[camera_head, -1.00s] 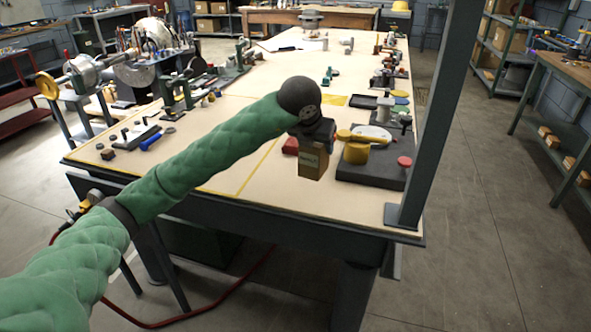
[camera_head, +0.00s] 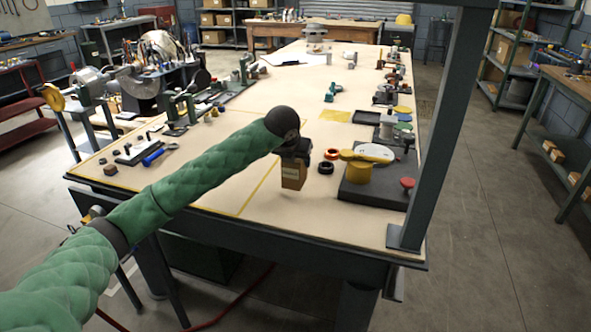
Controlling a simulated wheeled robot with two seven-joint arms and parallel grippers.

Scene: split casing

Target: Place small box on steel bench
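A small brown cardboard box (camera_head: 293,176) hangs below my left gripper (camera_head: 296,158), which is shut on its top. The box is over the front part of the large bench (camera_head: 215,190), which has a pale top and a dark steel frame. I cannot tell whether the box touches the bench top. The gripper fingers are mostly hidden behind the dark wrist. My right gripper is not in view.
A dark block (camera_head: 375,188) with a yellow cylinder (camera_head: 358,172) stands right of the box. Red and black rings (camera_head: 326,167) lie between them. A steel post (camera_head: 438,130) rises at the right front corner. Bare bench top lies left of the box.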

